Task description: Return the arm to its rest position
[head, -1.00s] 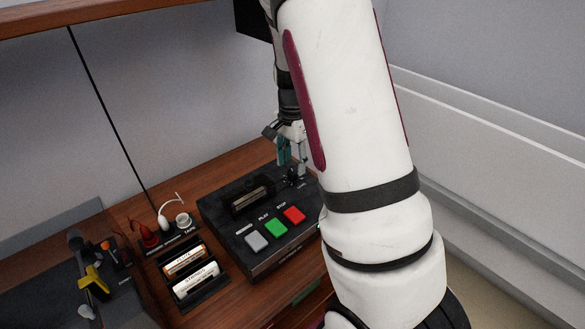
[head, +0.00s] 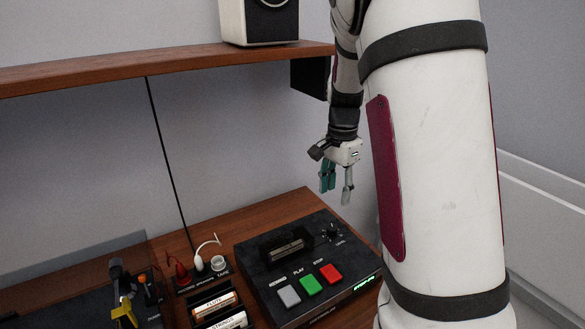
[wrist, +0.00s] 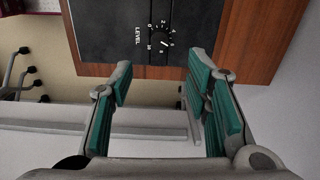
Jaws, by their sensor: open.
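My gripper (head: 337,187) is open and empty, with teal finger pads pointing down. It hangs in the air above the back right part of the black tape player (head: 262,275), apart from it. In the wrist view my gripper (wrist: 165,90) shows its fingers spread, with nothing between them. The player's LEVEL knob (head: 331,232) also shows in the wrist view (wrist: 160,40), beyond the fingertips. My white arm fills the right side of the head view.
The player has grey, green (head: 310,286) and red buttons and stands on a wooden desk (head: 215,250). Two labelled tapes (head: 213,306) lie in a rack to its left. A wooden shelf (head: 180,68) with a speaker (head: 258,22) hangs above. A wall is at the right.

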